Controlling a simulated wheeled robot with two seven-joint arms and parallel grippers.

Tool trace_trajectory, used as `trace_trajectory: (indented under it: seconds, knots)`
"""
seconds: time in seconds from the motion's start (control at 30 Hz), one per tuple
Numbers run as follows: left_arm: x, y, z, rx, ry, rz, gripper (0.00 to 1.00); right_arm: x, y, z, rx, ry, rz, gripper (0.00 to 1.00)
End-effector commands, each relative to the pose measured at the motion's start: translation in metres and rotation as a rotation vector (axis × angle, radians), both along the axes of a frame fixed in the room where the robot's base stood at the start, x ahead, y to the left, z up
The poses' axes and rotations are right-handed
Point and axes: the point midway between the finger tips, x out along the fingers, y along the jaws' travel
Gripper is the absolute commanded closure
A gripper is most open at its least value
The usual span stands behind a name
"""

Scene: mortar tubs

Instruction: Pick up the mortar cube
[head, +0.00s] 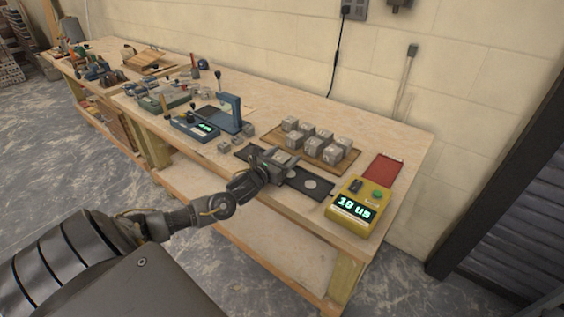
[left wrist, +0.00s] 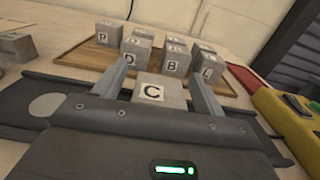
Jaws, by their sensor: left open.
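A grey mortar cube marked C (left wrist: 152,93) sits between the two fingers of my left gripper (left wrist: 160,70) in the left wrist view. The fingers are open, one on each side of it; whether they touch it I cannot tell. In the head view the left gripper (head: 280,160) is low over the black strip (head: 320,190), in front of the wooden board (head: 318,158). Several other lettered cubes, such as one marked L (left wrist: 208,69), stand on that board. My right gripper is not in view.
A yellow meter (head: 352,206) with a lit display stands to the right, near a red pad (head: 384,168). A blue press-like device (head: 229,112) and small grey cubes are to the left. The wall is behind the bench.

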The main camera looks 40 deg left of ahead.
Motion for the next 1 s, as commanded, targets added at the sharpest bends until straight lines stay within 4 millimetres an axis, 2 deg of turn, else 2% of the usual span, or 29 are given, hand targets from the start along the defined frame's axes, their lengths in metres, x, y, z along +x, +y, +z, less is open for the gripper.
trace_trajectory:
  seconds: [0.17,0.2,0.6,0.87,1.0]
  knots:
    - [0.000,0.000,-0.001,0.000,0.001,0.000,0.29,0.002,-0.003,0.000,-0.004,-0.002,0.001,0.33]
    - [0.000,0.000,-0.001,0.000,0.001,-0.001,0.32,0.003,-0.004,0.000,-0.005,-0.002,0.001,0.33]
    - [0.000,0.000,0.000,0.000,0.000,-0.001,0.84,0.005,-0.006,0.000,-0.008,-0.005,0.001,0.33]
    - [0.000,0.000,0.002,0.000,-0.002,-0.001,0.85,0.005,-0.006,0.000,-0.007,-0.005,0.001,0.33]
    - [0.001,0.000,0.009,0.001,-0.004,-0.001,0.85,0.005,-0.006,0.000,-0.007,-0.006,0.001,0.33]
